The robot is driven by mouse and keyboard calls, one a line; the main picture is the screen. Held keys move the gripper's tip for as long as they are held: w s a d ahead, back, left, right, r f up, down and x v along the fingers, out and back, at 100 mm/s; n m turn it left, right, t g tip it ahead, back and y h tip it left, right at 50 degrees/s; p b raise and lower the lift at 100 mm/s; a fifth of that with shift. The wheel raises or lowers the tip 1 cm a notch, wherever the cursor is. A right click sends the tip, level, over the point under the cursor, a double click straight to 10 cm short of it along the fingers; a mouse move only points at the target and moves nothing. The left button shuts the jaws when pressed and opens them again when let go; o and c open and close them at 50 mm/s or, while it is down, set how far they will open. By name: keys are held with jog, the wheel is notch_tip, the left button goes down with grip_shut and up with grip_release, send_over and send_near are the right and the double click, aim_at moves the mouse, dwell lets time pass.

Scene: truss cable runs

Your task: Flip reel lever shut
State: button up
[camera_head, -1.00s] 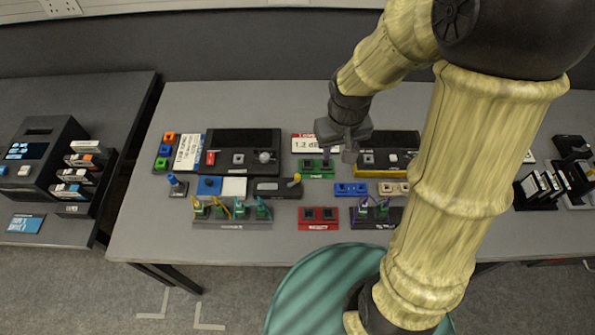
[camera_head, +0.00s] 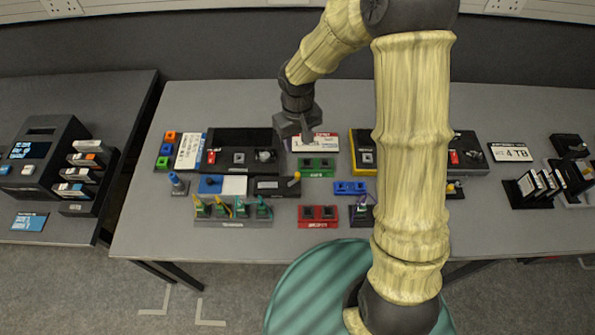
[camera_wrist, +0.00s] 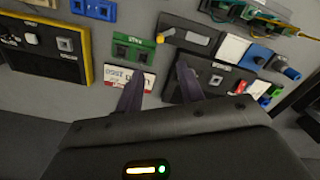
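My gripper (camera_head: 304,132) hangs over the back part of the bench, beside the right end of a black panel (camera_head: 240,136). That panel carries a red switch (camera_head: 211,157), a square button and a grey rounded knob or lever (camera_head: 264,156). In the wrist view my gripper (camera_wrist: 158,76) has its fingers apart with nothing between them. The right finger overlaps the edge of the black panel (camera_wrist: 228,74) and may hide the grey knob. A small black box (camera_head: 268,188) in front has a yellow-tipped lever (camera_head: 296,178). I cannot tell which part is the reel lever.
A white label card (camera_head: 325,142) and green socket block (camera_head: 316,167) lie right of the panel. Red (camera_head: 318,216) and blue (camera_head: 350,188) blocks and a cable rack (camera_head: 232,213) stand in front. My arm hides part of the right side.

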aim_at(297, 174)
notch_tip(297, 174, down, 16)
jog(key=shift+r+p, duration=0.1)
jog(key=shift+p, duration=0.75)
jog(key=shift+c, duration=0.2)
grip_shut()
